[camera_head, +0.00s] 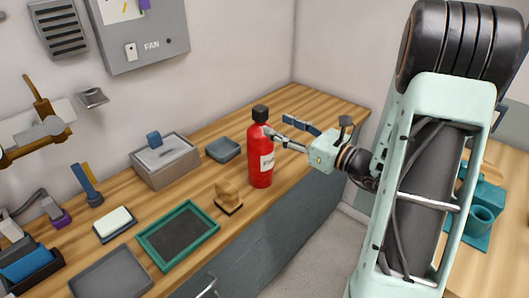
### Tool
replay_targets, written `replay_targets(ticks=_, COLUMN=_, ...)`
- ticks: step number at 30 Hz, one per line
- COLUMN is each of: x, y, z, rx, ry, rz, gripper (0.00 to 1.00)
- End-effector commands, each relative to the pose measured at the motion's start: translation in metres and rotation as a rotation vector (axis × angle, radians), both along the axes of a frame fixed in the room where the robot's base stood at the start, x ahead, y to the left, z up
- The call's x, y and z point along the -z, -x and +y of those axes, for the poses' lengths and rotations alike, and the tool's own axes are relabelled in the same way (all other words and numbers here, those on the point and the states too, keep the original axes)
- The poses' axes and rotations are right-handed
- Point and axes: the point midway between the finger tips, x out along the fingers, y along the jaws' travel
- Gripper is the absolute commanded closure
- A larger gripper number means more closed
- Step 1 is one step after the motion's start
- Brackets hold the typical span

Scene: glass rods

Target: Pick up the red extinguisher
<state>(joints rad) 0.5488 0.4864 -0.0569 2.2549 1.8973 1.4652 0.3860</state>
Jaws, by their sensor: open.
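The red extinguisher (260,165) stands upright on the wooden counter, with a dark cap on top and a pale label on its front. My gripper (276,128) comes in from the right at the height of the extinguisher's upper part. It is open. One finger overlaps the red body in the picture and the other points just to the right of it. I cannot tell whether either finger touches the extinguisher. The extinguisher's base is in plain view.
On the counter (296,122), a wooden block (228,194), a green-rimmed tray (150,246), a grey box (165,170) and a small grey dish (223,150) lie left of the extinguisher. Teal items (482,215) are at far right.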

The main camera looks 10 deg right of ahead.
Motion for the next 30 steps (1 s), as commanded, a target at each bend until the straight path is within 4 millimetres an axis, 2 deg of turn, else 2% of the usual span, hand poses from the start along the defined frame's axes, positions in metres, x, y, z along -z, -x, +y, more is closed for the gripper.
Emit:
replay_targets(ticks=3, x=0.0, y=-0.014, z=0.01, rx=-0.001, ry=0.001, rz=0.001, gripper=0.51)
replay_targets(ticks=8, x=0.0, y=-0.022, z=0.017, rx=0.0, ry=-0.001, rz=0.002, gripper=0.51)
replay_targets(ticks=18, x=0.001, y=-0.057, z=0.045, rx=-0.001, ry=0.0, rz=0.002, gripper=0.51)
replay_targets(ticks=26, x=0.001, y=-0.06, z=0.046, rx=0.002, ry=0.0, rz=0.003, gripper=0.51)
replay_targets(ticks=30, x=0.001, y=-0.06, z=0.046, rx=0.002, ry=0.0, rz=0.003, gripper=0.64)
